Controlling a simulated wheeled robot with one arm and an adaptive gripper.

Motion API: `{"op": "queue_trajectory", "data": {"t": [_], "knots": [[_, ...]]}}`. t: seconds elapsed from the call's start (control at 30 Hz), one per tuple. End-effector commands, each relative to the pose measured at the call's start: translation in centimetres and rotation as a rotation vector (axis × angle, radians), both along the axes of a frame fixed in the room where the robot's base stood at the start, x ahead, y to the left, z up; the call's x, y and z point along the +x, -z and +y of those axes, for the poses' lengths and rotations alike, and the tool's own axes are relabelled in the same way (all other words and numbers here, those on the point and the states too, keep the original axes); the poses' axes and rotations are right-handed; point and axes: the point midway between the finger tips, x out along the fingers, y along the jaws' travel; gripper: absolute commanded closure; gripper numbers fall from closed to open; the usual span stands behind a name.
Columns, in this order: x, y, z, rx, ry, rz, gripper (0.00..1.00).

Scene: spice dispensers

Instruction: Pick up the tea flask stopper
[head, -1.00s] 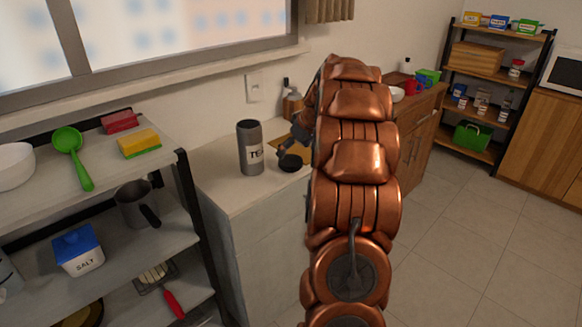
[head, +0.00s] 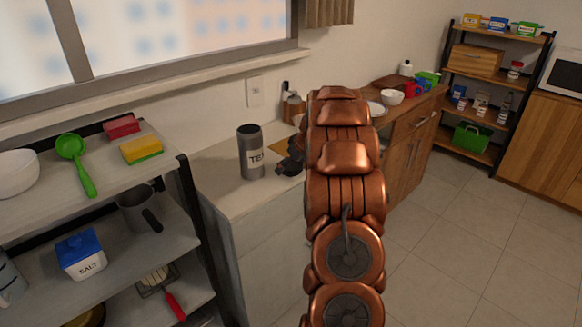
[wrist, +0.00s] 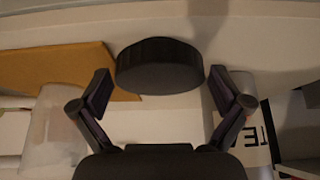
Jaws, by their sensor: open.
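The tea flask stopper (wrist: 160,65) is a dark round cap in the wrist view, just ahead of my fingertips and centred between them. In the head view my gripper hides most or all of it. My gripper (wrist: 161,90) is open, with one finger to each side of the stopper and no visible grip on it. In the head view my gripper (head: 291,160) is low over the counter, right of the tea flask. The grey tea flask (head: 250,155) stands upright with its "TEA" label partly visible; part of its label shows at the right of the wrist view.
A yellow-brown board (wrist: 50,68) lies on the counter (head: 225,185) beside the stopper. A brown bottle (head: 293,108) stands behind by the wall. A shelf rack (head: 180,205) with a mug (head: 137,208) and a salt box (head: 80,254) stands at left.

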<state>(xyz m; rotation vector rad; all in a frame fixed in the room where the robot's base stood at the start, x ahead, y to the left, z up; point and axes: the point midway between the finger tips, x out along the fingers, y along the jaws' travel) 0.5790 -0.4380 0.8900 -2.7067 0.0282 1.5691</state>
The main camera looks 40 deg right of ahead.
Motion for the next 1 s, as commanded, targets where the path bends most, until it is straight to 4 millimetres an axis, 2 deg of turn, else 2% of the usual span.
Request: {"op": "queue_trajectory", "data": {"t": [0.2,0.57,0.83,1.0], "knots": [[0.0,0.0,0.0,-0.001,0.0,-0.001,0.02],[0.0,-0.1,0.0,-0.001,0.0,-0.001,0.4],[0.0,-0.1,0.0,-0.002,0.0,-0.001,0.4],[0.1,-1.1,-0.1,-0.006,-0.001,-0.004,0.4]]}}
